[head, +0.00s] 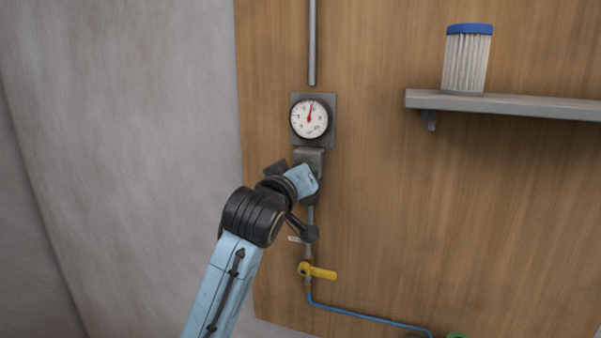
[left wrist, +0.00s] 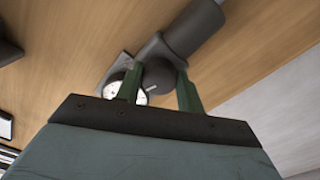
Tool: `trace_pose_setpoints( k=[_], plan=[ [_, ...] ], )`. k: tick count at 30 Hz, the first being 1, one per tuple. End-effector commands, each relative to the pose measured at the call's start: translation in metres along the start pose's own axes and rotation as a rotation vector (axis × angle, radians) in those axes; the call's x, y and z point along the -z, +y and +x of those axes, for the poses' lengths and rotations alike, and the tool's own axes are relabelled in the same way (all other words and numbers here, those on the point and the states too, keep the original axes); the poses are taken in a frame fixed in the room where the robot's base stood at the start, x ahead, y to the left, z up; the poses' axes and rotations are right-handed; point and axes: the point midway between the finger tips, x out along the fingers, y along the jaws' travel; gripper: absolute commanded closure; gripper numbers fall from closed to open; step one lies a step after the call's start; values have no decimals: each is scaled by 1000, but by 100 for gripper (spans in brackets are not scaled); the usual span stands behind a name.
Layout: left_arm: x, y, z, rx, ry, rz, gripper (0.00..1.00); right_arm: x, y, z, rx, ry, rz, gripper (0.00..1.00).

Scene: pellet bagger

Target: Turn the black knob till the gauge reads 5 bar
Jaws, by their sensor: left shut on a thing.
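The round white gauge (head: 309,118) sits on a grey plate on the wooden panel. Its red needle points almost straight up, leaning slightly right; the digits are too small to read surely. The grey regulator body (head: 310,156) is just below it. My left gripper (head: 314,168) is at the regulator and hides most of it, with the knob hidden in the head view. In the left wrist view the black knob (left wrist: 158,76) is between the two green fingers of my left gripper (left wrist: 159,88), which are shut on it. Part of the gauge (left wrist: 113,88) shows behind one finger. My right gripper is out of view.
A yellow-handled valve (head: 318,271) with a blue hose (head: 365,317) is below the regulator. A grey pipe (head: 312,45) runs above the gauge. A shelf (head: 520,105) at right holds a white filter with a blue cap (head: 467,60). The panel between is clear.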

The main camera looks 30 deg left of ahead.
Motion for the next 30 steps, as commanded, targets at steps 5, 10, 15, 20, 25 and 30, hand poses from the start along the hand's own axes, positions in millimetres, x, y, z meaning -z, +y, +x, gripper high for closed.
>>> trace_pose_setpoints(
  k=[5, 10, 15, 20, 25, 30],
  plan=[
    [1, 0, 0, 0, 2, -16, 85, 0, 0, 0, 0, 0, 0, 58],
    [1, 0, 0, -1, 2, -16, 85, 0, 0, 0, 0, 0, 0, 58],
    [1, 0, 0, -1, 3, -15, 56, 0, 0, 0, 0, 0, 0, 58],
    [1, 0, 0, -1, 2, -14, 41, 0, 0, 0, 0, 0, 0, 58],
    [0, 0, 0, -1, 1, -14, 41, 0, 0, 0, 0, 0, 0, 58],
    [0, 0, -5, -2, 2, -14, 41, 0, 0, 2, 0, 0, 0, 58]
  ],
)
